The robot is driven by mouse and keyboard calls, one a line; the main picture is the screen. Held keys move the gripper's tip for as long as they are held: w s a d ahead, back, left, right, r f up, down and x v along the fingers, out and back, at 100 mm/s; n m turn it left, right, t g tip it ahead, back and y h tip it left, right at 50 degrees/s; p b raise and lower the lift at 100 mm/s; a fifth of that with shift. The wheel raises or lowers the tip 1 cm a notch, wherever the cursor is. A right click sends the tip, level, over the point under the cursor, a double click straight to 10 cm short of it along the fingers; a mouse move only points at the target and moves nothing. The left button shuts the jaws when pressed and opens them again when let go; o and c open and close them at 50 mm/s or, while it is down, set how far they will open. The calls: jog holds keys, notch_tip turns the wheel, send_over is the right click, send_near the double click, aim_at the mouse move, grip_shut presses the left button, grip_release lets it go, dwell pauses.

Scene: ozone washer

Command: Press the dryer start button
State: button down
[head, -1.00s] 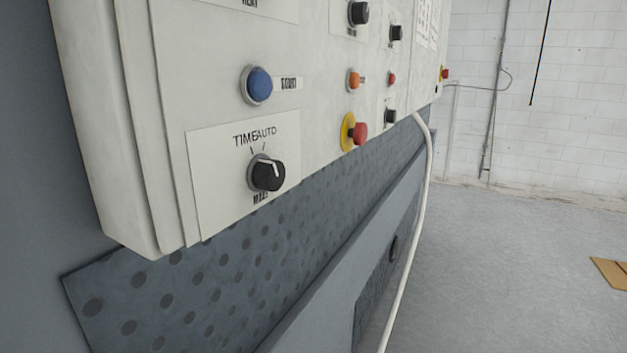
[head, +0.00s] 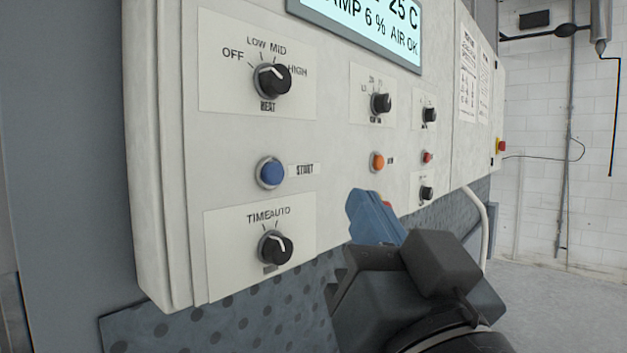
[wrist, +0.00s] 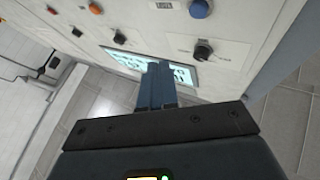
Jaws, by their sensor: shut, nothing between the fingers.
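The blue round start button (head: 270,172), labelled START, is on the light grey control panel (head: 160,130) left of centre in the head view. It also shows at the top edge of the wrist view (wrist: 200,8). My gripper (head: 362,208) has blue fingers pressed together with nothing between them. In the head view the fingertips are right of the blue button and a little lower, apart from it. In the wrist view the fingertips (wrist: 157,68) appear over the lit display. No contact with the button shows.
The heat knob (head: 272,80) is above the button and the time/auto knob (head: 275,247) below. An orange button (head: 377,161) and red button (head: 427,157) are to the right. My fingers mostly hide another red control. A lit display (head: 365,25) is on top.

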aim_at(273, 173)
jog(key=shift+s+d+r+m+h, duration=0.1)
jog(key=shift+d+r+m+h, duration=0.05)
jog(key=shift+r, duration=0.45)
jog(key=shift+s+d+r+m+h, duration=0.1)
jog(key=shift+d+r+m+h, duration=0.05)
jog(key=shift+r, duration=0.4)
jog(key=w+a+b, duration=0.2)
jog(key=w+a, duration=0.3)
jog(key=a, duration=0.2)
jog(key=shift+w, duration=0.3)
dwell(1.5)
jog(key=shift+w+a+b, duration=0.25)
jog(key=shift+a+b, duration=0.05)
jog(key=shift+b, duration=0.05)
